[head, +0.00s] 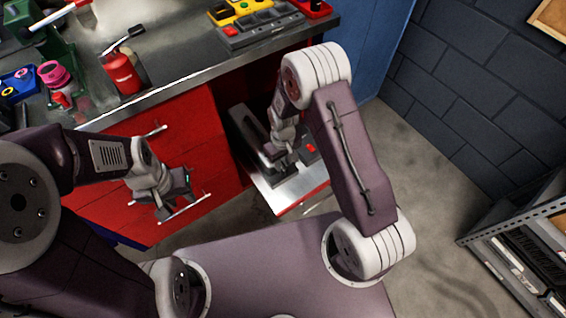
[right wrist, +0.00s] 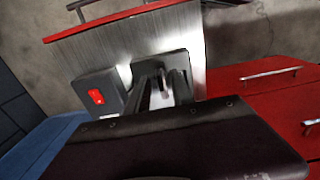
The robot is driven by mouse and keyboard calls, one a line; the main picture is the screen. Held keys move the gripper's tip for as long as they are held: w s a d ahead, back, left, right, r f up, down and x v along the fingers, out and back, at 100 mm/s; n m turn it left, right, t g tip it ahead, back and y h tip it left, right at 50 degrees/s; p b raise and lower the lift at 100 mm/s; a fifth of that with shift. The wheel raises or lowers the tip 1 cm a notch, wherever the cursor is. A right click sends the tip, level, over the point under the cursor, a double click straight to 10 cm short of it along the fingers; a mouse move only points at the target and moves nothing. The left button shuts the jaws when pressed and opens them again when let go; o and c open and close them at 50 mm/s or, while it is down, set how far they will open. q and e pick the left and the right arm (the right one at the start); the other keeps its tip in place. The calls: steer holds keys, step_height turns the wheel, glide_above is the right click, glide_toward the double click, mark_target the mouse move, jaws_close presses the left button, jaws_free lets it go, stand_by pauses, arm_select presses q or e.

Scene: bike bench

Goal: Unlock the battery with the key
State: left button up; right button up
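My right gripper (head: 284,158) points down into an open compartment of the red bench, over a metal shelf. In the right wrist view its fingers (right wrist: 163,84) are close to a dark grey plate on that shelf. A small pale piece shows between them; I cannot tell whether it is the key or whether they grip it. A long dark grey body (head: 250,126), possibly the battery, stands left of the gripper in the head view. No lock is clearly visible. My left gripper (head: 174,190) hangs before the red drawers; its finger opening is unclear.
A dark box with a red switch (right wrist: 97,97) sits on the metal shelf (right wrist: 80,59) beside the right gripper. The bench top (head: 180,62) carries a red bottle (head: 122,72) and a yellow tool (head: 240,12). A grey rack (head: 515,238) stands at right.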

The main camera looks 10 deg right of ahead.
jaws_close()
steer(key=shift+r, duration=0.15)
steer(key=n+p, duration=0.2)
steer(key=n, duration=0.1)
steer(key=shift+r, duration=0.1)
steer(key=n+p, duration=0.1)
steer(key=n, duration=0.2)
steer(key=shift+n+p, duration=0.3)
steer(key=shift+n, duration=0.1)
steer(key=n+p, duration=0.2)
steer(key=n, duration=0.3)
steer(key=n+p, duration=0.1)
steer(key=n, duration=0.4)
steer(key=shift+n, duration=0.3)
